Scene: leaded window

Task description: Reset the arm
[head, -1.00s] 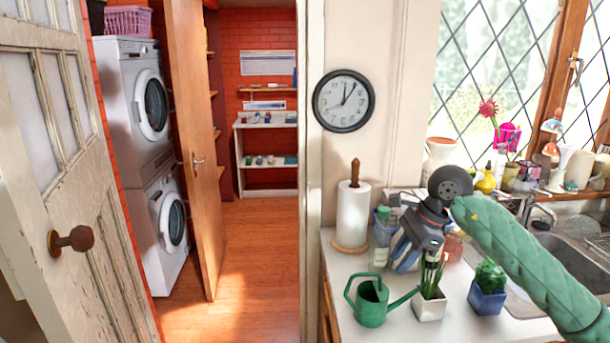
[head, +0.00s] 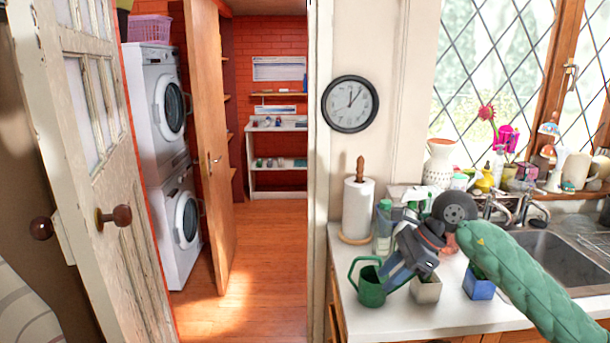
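My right arm comes in from the lower right in a green quilted sleeve. Its gripper (head: 398,278) hangs over the counter, pointing down and left, in front of the green watering can (head: 369,286) and a small pale plant pot (head: 426,291). The gripper hides the can's spout and most of the plant in the pot. I cannot make out whether its fingers are apart or together, or whether it touches the can. My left gripper is not in view.
The white counter (head: 450,322) also holds a paper towel roll (head: 357,208), a blue pot (head: 479,286) and bottles. A sink (head: 560,262) is at the right. A white door (head: 105,170) stands open at the left. The wooden floor (head: 265,265) beyond is clear.

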